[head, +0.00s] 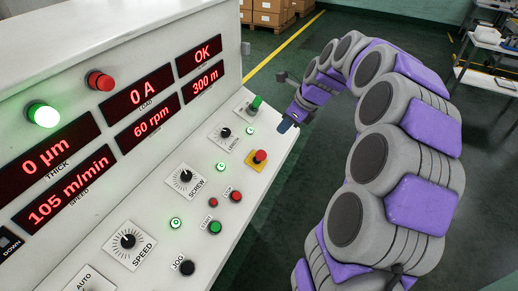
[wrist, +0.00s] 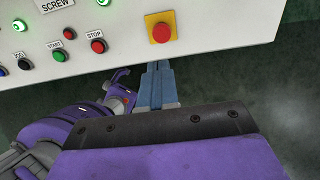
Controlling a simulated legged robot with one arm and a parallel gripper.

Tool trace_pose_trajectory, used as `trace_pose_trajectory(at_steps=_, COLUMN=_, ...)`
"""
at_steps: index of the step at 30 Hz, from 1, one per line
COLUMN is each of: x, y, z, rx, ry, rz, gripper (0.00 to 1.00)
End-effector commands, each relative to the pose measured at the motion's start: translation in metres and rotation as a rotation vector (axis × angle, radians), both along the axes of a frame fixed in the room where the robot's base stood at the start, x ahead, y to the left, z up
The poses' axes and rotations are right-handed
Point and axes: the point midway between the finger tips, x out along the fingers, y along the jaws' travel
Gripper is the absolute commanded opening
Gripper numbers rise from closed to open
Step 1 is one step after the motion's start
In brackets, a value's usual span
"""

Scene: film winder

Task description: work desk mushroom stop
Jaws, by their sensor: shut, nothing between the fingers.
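The mushroom stop is a red button (head: 260,156) on a yellow square plate, on the sloped white desk of the machine. In the wrist view the red button (wrist: 161,33) sits on its yellow plate (wrist: 149,20), just beyond my fingertips. My gripper (head: 284,126) is at the desk's right edge in the head view, a little above and to the right of the button. In the wrist view my gripper (wrist: 158,66) has its blue fingers together and empty, pointing at the button. I cannot tell whether the fingertips touch the desk; they look apart from the button.
Around the stop are a green switch (head: 255,104), a length knob (head: 225,133), a screw knob (head: 186,177) and the small stop (head: 236,196) and start (head: 215,227) buttons. Display panels (head: 155,98) rise at the left.

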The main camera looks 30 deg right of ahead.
Motion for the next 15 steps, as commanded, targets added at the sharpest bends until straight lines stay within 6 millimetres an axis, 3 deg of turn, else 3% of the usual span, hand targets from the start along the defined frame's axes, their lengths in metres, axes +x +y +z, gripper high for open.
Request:
trace_pose_trajectory(at_steps=10, x=0.002, y=0.004, z=-0.002, rx=-0.003, ry=0.002, rz=0.002, gripper=0.0)
trace_pose_trajectory(at_steps=15, x=0.007, y=0.013, z=-0.02, rx=-0.004, ry=0.006, rz=0.004, gripper=0.0)
